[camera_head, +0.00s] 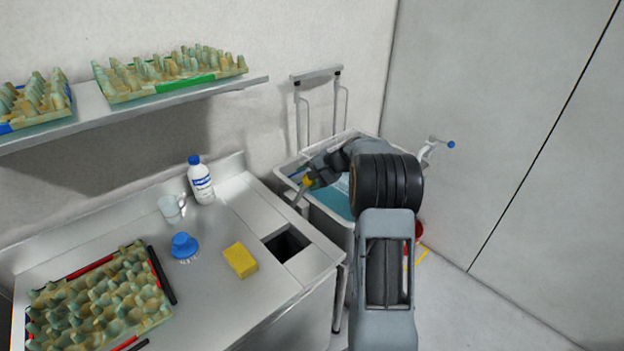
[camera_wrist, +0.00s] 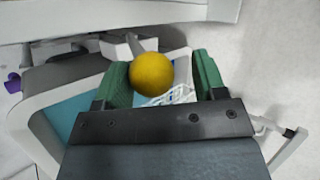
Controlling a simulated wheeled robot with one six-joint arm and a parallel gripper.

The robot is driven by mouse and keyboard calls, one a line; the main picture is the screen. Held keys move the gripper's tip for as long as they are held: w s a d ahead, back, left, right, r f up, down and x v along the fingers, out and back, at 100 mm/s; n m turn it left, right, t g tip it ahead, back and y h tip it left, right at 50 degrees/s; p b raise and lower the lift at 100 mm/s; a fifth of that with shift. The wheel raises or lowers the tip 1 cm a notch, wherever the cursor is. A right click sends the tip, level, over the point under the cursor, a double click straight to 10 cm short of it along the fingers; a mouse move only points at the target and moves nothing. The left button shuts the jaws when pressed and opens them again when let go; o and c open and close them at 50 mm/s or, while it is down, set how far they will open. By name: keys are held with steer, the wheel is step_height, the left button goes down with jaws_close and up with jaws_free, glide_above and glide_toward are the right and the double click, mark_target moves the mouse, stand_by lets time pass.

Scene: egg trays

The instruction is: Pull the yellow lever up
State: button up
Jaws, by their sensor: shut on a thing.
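The yellow lever's round knob (camera_wrist: 152,73) shows in the wrist view between the two green fingers of my gripper (camera_wrist: 163,70). Its grey rod runs up behind the knob. In the head view a small bit of the yellow lever (camera_head: 307,182) shows at the tip of my gripper (camera_head: 314,172), by the near left rim of the sink-like white tub. My gripper is shut on the lever. My own arm hides much of the tub.
The white tub (camera_head: 285,172) holds blue-green water. A metal counter (camera_head: 215,265) at left bears a yellow sponge (camera_head: 240,260), a blue-capped bottle (camera_head: 201,182), a cup (camera_head: 171,208), a blue knob-like object (camera_head: 184,245) and an egg tray (camera_head: 95,300). A crank (camera_head: 436,146) stands at right.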

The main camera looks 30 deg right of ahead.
steer(key=shift+o, duration=1.2)
steer(key=shift+w, duration=0.1)
steer(key=shift+d, duration=0.1)
steer(key=shift+s+d+r, duration=0.2)
steer(key=shift+s, duration=0.05)
steer(key=b+v, duration=0.2)
steer(key=v, duration=1.1)
steer(key=shift+w+a+r, duration=0.1)
